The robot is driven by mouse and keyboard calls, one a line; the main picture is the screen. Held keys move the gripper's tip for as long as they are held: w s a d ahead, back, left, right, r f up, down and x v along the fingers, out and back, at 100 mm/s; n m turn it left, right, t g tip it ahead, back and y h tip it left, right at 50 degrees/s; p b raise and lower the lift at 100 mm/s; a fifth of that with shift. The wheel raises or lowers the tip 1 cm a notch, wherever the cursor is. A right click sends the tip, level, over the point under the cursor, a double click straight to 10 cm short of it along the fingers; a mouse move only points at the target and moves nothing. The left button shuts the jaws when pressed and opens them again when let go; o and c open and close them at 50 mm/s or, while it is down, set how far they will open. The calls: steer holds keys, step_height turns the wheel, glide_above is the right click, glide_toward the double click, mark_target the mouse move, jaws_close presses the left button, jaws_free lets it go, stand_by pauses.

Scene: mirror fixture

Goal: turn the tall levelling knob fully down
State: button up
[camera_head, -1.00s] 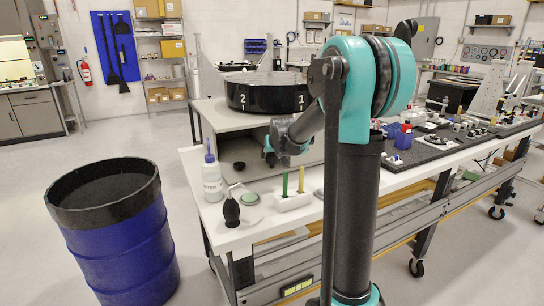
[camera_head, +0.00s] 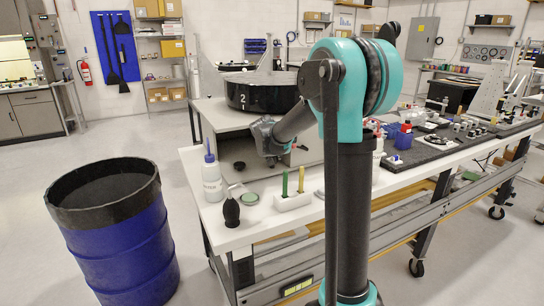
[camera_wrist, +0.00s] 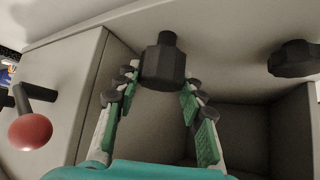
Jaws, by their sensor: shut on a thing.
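In the wrist view, my gripper (camera_wrist: 161,80) is shut on a tall black faceted knob (camera_wrist: 163,62), with one green-padded finger on each side. The knob has a narrower stub on its far end and sits before a grey panel. A second, lower black knob (camera_wrist: 294,58) is at the right, apart from my fingers. In the head view, my wrist reaches to the grey fixture under the black numbered drum (camera_head: 262,92). The gripped knob cannot be made out there.
A red ball-ended lever (camera_wrist: 30,131) is left of my fingers. On the white bench are a wash bottle (camera_head: 211,180), a black blower bulb (camera_head: 231,211) and a block with green and yellow sticks (camera_head: 292,201). A blue drum (camera_head: 118,240) stands on the floor.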

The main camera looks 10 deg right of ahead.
steer(key=shift+m+g+h, duration=0.3)
steer(key=shift+m+h, duration=0.5)
steer(key=shift+m, duration=0.3)
steer(key=o, duration=1.2)
steer(key=shift+s+a+r, duration=0.2)
steer(key=shift+s+r, duration=0.05)
steer(key=s+a, duration=0.2)
steer(key=s, duration=0.1)
steer(key=s+a, duration=0.2)
steer(key=s, duration=0.2)
steer(key=s+a, duration=0.1)
steer(key=s, duration=0.2)
steer(key=shift+s+a+r, duration=0.15)
steer(key=shift+s+a, duration=0.25)
